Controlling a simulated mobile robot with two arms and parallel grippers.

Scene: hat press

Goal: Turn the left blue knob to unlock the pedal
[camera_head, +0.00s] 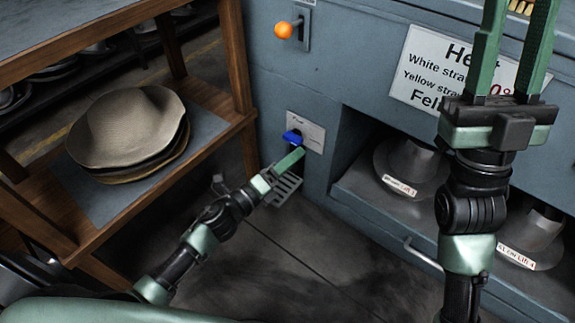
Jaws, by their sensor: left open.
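The blue knob (291,137) sits on a light plate (312,130) on the front of the blue-grey machine, low and left of centre. My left gripper (291,156) is open, with its green fingers just below the knob. I cannot tell whether they touch it. The dark slatted pedal (286,191) shows low behind my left gripper, partly hidden by it. My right gripper (514,50) points up at the upper right, its two green fingers apart and nothing between them; their tips reach the top edge.
An orange-knobbed lever (284,30) is higher on the machine. A printed sign (440,70) is partly behind my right gripper. Grey hat forms (410,165) stand in the recess. A wooden shelf (225,130) with stacked hats (125,125) stands left. Dark floor (320,265) lies below.

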